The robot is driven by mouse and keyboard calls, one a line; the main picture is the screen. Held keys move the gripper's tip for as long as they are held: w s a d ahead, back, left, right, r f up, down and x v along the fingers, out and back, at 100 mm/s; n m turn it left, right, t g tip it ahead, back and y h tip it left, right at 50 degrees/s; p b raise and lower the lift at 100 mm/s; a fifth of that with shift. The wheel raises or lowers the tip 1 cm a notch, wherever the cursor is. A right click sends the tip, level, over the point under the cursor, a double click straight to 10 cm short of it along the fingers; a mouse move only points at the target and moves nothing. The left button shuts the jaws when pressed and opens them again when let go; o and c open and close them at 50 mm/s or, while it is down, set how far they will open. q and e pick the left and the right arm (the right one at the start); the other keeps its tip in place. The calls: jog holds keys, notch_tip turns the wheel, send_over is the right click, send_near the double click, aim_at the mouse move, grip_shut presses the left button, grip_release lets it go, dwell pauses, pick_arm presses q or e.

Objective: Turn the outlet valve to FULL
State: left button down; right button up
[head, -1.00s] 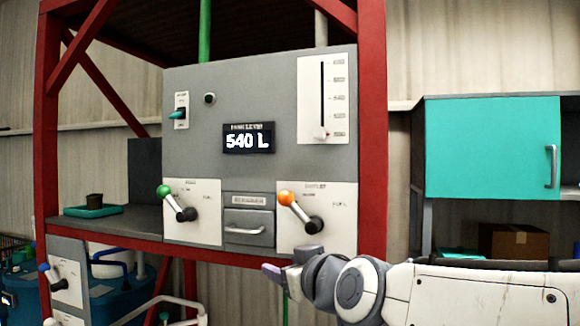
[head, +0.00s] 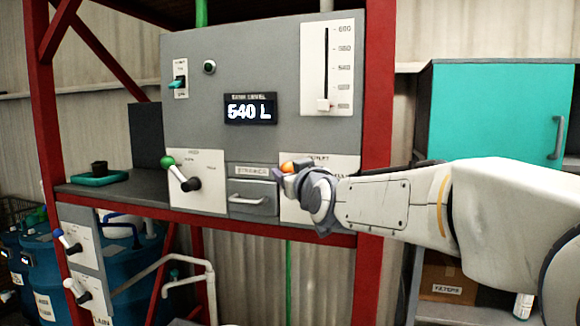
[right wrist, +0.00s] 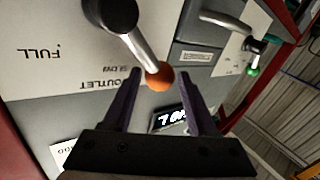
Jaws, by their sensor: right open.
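The outlet valve is a lever with an orange knob (head: 288,167) on a white plate at the right of the grey panel. In the right wrist view the orange knob (right wrist: 160,78) ends a metal arm on a black hub (right wrist: 110,14), and the plate reads FULL, SLOW and OUTLET. My right gripper (head: 287,178) is at the valve and hides its hub in the head view. In the right wrist view its two dark fingers (right wrist: 160,85) are open, with the knob between their tips and a gap on each side. My left gripper is not in view.
A green-knobbed lever (head: 168,161) is left of the drawer (head: 252,198). The display (head: 250,109) reads 540 L, and a slider (head: 323,104) is above the valve. The red frame (head: 375,120) stands close right of the panel.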

jog(key=shift+w, duration=0.1)
grip_shut()
dwell(1.4)
